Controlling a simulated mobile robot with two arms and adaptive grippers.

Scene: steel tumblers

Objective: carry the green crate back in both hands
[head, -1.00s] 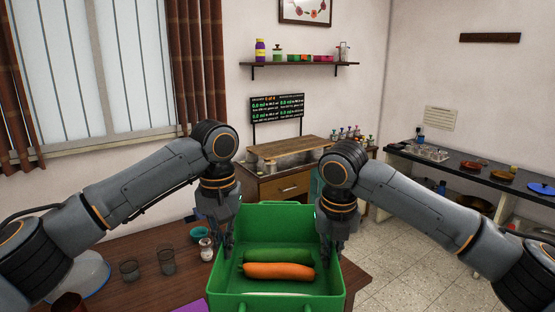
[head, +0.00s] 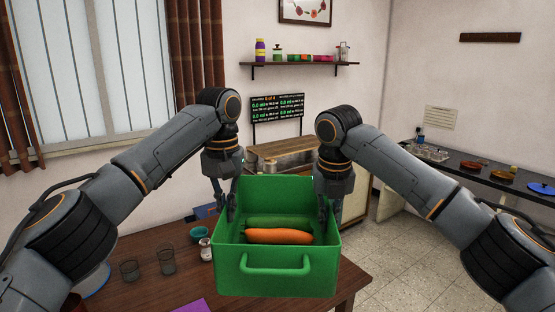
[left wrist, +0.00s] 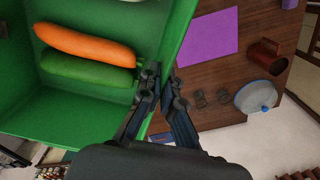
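The green crate (head: 275,284) is at the centre of the head view, its front handle facing me. It holds an orange carrot (head: 280,237) and a green cucumber (head: 276,221); both also show in the left wrist view, the carrot (left wrist: 85,45) above the cucumber (left wrist: 85,69). The crate looks raised above the table and roughly level. My left gripper (head: 230,208) is shut on its left wall, one finger on each side in the left wrist view (left wrist: 161,88). My right gripper (head: 325,208) is at the right wall and appears shut on it; its fingertips are partly hidden.
The brown table (head: 140,245) carries two glasses (head: 166,261), a small jar (head: 206,249), a teal bowl (head: 200,233) and a purple sheet (head: 194,307). A wooden cabinet (head: 284,153) stands beyond the crate. A counter with dishes (head: 475,172) runs along the right.

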